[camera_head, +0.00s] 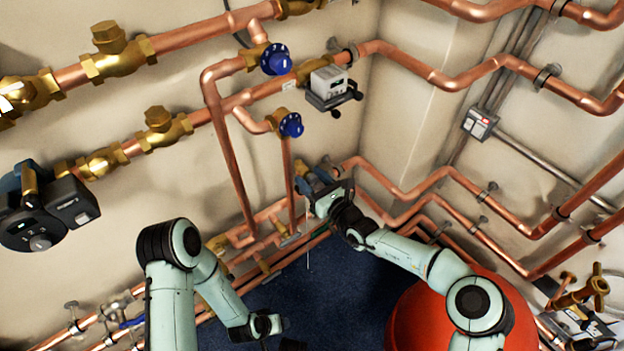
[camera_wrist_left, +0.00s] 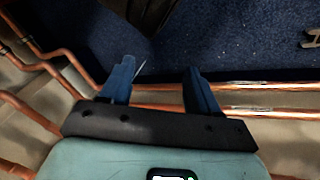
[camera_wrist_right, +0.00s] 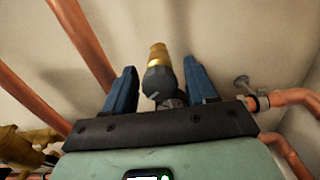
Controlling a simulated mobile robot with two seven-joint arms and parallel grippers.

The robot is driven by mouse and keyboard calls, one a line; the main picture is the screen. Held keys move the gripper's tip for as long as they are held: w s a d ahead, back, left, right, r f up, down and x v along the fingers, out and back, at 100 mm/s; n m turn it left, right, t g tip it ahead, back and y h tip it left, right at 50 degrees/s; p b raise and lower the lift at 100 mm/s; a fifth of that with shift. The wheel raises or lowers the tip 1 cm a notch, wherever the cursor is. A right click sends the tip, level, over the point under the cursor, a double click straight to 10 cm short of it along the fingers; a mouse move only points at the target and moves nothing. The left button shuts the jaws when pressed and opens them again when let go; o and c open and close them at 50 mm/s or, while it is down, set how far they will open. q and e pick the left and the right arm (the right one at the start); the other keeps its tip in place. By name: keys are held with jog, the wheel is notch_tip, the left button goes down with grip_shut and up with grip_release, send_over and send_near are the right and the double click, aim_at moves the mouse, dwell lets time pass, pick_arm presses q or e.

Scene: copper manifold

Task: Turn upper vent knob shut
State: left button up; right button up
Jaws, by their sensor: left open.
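The upper blue knob (camera_head: 276,59) sits on a copper branch of the left wall's pipework in the head view. A second blue knob (camera_head: 290,125) sits below it on a lower branch. My right gripper (camera_head: 314,176) is below both knobs, near the wall corner, and touches neither. In the right wrist view its blue fingers (camera_wrist_right: 160,72) stand apart, with a brass-tipped grey fitting (camera_wrist_right: 159,78) showing between them; I cannot tell whether they touch it. My left gripper (camera_wrist_left: 157,72) is open and empty, low over the blue floor. Neither blue knob shows in the wrist views.
A grey meter box (camera_head: 328,84) is on the wall right of the knobs. Copper pipes run along both walls and low near the floor. A large red vessel (camera_head: 405,315) stands under my right arm. Blue floor (camera_head: 345,285) lies open between my arms.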

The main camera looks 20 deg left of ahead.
jog(key=c, duration=0.8)
